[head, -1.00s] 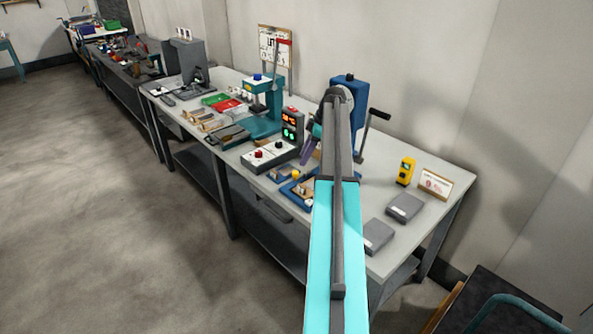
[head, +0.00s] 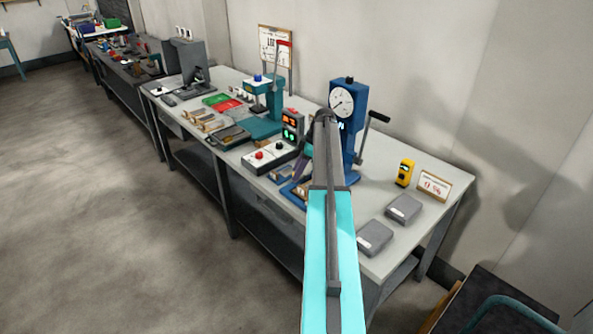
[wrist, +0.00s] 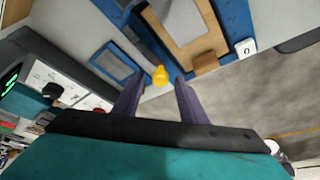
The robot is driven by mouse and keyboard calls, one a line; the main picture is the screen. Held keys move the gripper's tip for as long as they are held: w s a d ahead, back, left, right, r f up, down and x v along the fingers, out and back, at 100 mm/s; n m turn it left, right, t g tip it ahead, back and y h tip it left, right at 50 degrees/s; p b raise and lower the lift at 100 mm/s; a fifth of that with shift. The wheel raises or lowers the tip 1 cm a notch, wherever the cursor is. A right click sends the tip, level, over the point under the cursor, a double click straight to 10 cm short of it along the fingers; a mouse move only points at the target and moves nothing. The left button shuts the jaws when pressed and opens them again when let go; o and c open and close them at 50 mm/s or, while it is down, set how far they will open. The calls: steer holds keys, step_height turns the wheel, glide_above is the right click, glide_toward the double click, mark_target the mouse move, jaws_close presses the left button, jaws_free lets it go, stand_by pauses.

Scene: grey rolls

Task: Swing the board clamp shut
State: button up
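My gripper (wrist: 157,85) is open, its two purple fingers pointing ahead in the wrist view. A yellow knob (wrist: 160,75), seemingly the board clamp's handle, shows between and just beyond the fingertips. I see no clear contact with it. Above it in the wrist view is a blue fixture (wrist: 232,18) with a tan board (wrist: 178,26), a brown block (wrist: 205,63) and a white tag marked 0 (wrist: 246,48).
A button box (head: 268,155) and a display with lit digits (head: 292,127) stand left of my gripper. A blue press with a dial (head: 343,103) and crank stands close behind. Two grey boxes (head: 375,238), a yellow device (head: 404,173) and a small sign (head: 434,185) are to the right.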

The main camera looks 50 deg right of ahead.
steer(key=shift+f, duration=0.1)
jaws_close()
steer(key=shift+a, duration=0.25)
steer(key=shift+d, duration=0.1)
steer(key=shift+w, duration=0.1)
